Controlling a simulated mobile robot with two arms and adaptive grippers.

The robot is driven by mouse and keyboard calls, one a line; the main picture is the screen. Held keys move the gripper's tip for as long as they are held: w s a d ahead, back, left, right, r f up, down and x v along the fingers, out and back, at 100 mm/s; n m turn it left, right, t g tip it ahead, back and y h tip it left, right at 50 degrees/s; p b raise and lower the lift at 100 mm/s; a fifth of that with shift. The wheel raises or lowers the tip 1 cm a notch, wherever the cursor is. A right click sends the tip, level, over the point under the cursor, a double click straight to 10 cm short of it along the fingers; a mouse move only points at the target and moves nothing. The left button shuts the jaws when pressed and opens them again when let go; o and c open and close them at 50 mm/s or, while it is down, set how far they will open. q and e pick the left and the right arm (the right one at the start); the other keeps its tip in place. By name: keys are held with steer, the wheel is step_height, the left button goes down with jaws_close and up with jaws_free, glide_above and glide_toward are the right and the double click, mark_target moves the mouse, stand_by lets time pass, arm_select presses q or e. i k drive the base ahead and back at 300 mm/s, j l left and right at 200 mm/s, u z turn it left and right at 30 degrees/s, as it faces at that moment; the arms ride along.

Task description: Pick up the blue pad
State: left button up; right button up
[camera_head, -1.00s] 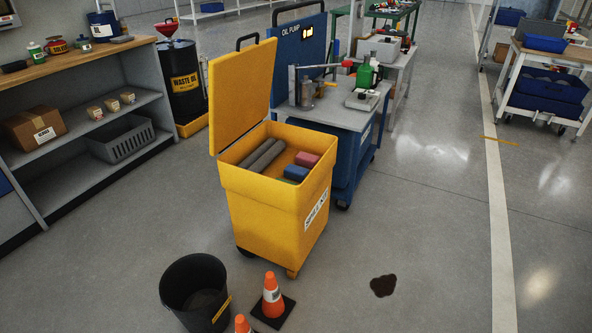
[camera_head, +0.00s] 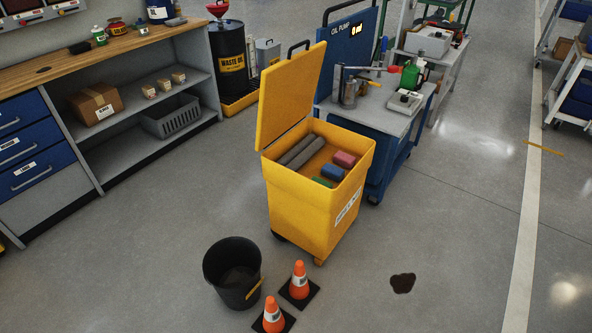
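The blue pad (camera_head: 332,173) lies inside the open yellow spill kit bin (camera_head: 301,211), near its right side. A red pad (camera_head: 345,159) lies just behind it, and a green pad (camera_head: 322,182) lies in front, partly hidden by the bin's front wall. Two grey rolls (camera_head: 302,150) lie along the left of the bin. The bin's yellow lid (camera_head: 290,95) stands up at its left and back. Neither of my grippers shows in the head view.
A black bucket (camera_head: 233,272) and two orange cones (camera_head: 299,281) stand in front of the bin. A dark spill (camera_head: 403,283) lies on the floor to the right. A blue oil pump cart (camera_head: 378,160) stands close behind the bin.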

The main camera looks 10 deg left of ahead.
mark_target(335, 173)
steer(key=i+l+u, duration=0.2)
steer(key=u, duration=0.15)
steer(key=i+l+u, duration=0.2)
steer(key=l+u, duration=0.15)
steer(key=i+l+u, duration=0.15)
steer(key=l+u, duration=0.2)
